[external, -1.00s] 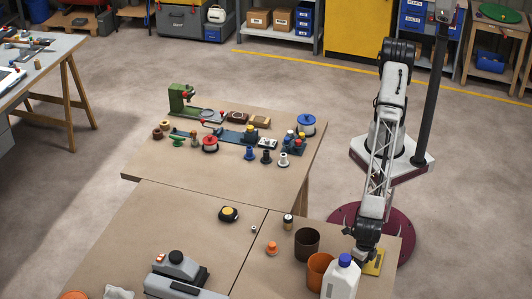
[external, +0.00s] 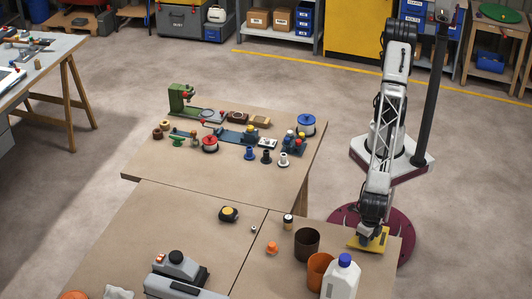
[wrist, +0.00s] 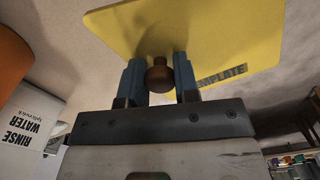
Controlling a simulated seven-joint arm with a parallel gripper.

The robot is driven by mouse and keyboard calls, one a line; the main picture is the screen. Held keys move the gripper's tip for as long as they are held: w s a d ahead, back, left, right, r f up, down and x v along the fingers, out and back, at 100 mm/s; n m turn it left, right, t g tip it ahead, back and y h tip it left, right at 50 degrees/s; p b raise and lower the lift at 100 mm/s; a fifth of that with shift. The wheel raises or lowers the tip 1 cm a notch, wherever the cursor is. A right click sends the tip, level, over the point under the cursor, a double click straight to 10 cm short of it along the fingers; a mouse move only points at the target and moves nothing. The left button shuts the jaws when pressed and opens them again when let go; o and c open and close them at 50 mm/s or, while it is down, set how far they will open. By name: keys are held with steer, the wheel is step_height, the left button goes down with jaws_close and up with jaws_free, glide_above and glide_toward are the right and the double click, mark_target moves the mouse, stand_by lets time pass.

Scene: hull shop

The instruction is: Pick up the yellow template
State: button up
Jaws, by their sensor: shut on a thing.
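The yellow template (external: 374,242) is a flat yellow plate near the right edge of the front table. In the wrist view the template (wrist: 235,35) fills the upper part, with part of the word "TEMPLATE" and a round brown knob (wrist: 159,76). My gripper (wrist: 160,80) has its two blue fingers closed on either side of this knob. In the external view my gripper (external: 370,228) is over the template and partly covers it. The template looks tilted; whether it is clear of the table I cannot tell for sure.
A white jug with a blue cap (external: 341,278), an orange pot (external: 320,270) and a dark brown pot (external: 306,243) stand left of the template. A small orange object (external: 271,248) and a small dark jar (external: 288,221) are further left. The table's right edge (external: 398,255) is close.

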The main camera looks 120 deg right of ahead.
steer(key=s+d, duration=0.3)
steer(key=d, duration=0.1)
steer(key=s+d, duration=0.1)
steer(key=s, duration=0.1)
steer(key=shift+s+d+r, duration=0.3)
steer(key=shift+d+r, duration=0.05)
steer(key=shift+d, duration=0.05)
